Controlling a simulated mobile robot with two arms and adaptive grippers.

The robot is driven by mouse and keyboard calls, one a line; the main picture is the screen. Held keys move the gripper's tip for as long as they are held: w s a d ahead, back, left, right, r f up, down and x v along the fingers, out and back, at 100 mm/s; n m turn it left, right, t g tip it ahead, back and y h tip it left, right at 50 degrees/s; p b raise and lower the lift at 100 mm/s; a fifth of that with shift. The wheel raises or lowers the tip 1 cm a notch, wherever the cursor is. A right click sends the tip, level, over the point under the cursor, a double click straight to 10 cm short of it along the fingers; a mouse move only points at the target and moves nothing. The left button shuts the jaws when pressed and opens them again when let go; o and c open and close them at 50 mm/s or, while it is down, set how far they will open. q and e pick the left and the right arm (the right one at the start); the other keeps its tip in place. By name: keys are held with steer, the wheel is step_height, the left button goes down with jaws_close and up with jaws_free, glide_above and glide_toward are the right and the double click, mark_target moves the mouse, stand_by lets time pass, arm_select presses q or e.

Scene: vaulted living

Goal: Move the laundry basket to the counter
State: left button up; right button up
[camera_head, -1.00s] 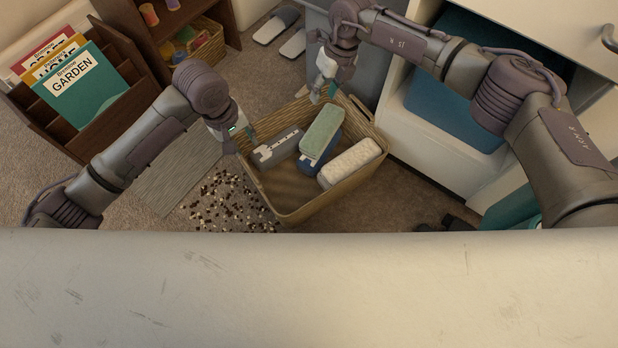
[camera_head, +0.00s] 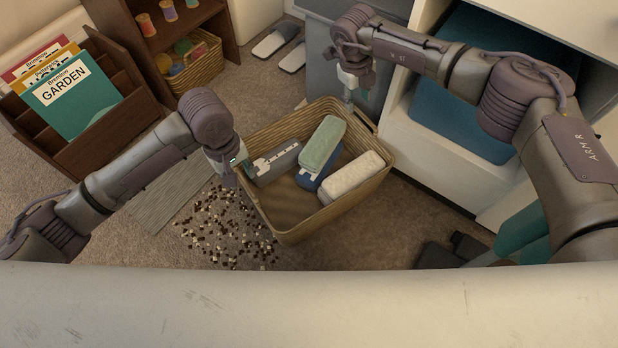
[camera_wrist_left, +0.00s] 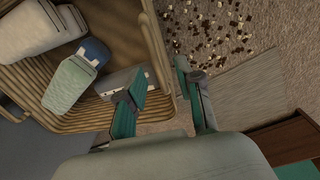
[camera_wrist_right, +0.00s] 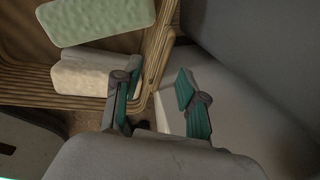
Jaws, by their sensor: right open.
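The woven tan laundry basket (camera_head: 285,232) stands on the carpet in the middle of the head view. It holds a green bundle (camera_head: 322,143), a cream bundle (camera_head: 352,178), a blue item (camera_head: 312,181) and a grey item (camera_head: 275,162). My left gripper (camera_head: 238,172) is at its left rim. In the left wrist view its fingers (camera_wrist_left: 162,82) lie either side of the rim, one inside and one outside; whether they press on it is unclear. My right gripper (camera_head: 348,98) is at the far right rim, its fingers (camera_wrist_right: 155,85) apart by a basket corner.
A white cabinet (camera_head: 440,150) with open shelves stands close right of the basket. Dark and light pebble-like bits (camera_head: 225,225) lie on the floor at left, beside a grey mat (camera_head: 175,195). A magazine rack (camera_head: 95,140) stands left; slippers (camera_head: 275,42) lie behind. A pale surface (camera_head: 300,310) crosses the front.

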mark_target(358, 120)
arm_select(q)
steer(key=f, duration=1)
steer(key=shift+w+d+f, duration=0.15)
steer(key=shift+w+d, duration=0.05)
steer(key=shift+d, duration=0.05)
arm_select(e)
steer(key=f, duration=0.3)
steer(key=d+f, duration=0.1)
steer(key=f, duration=0.2)
steer(key=w+f, duration=0.1)
steer(key=f, duration=0.3)
steer(key=shift+d, duration=0.3)
arm_select(q)
jaws_close()
arm_select(e)
jaws_close()
steer(key=shift+w, duration=0.1)
